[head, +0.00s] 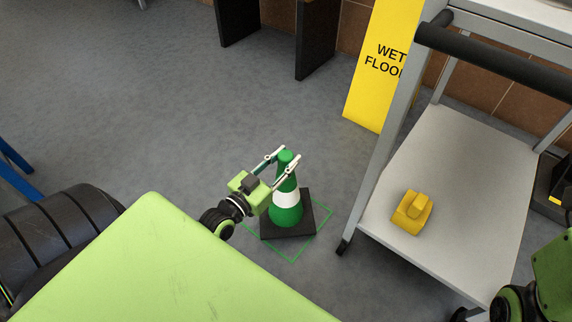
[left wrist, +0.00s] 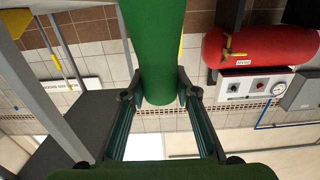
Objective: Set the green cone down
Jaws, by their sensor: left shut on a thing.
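The green cone (head: 285,213) has a white band and a dark square base, and it stands upright in the head view. My left gripper (head: 281,156) is shut on its narrow top, one finger on each side. The base overlaps a thin green square outline (head: 270,249) on the floor, slightly turned against it. I cannot tell whether the base touches the floor. In the left wrist view the cone (left wrist: 157,45) shows as a green column between the two fingers; its base is out of that view. My right gripper is out of view; only part of my right arm shows.
A grey cart (head: 440,160) stands close right of the cone, with a yellow object (head: 412,212) on its lower shelf. A yellow wet-floor sign (head: 382,70) stands behind. Open floor (head: 150,110) lies to the left and behind. The left wrist view also shows a red tank (left wrist: 262,45).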

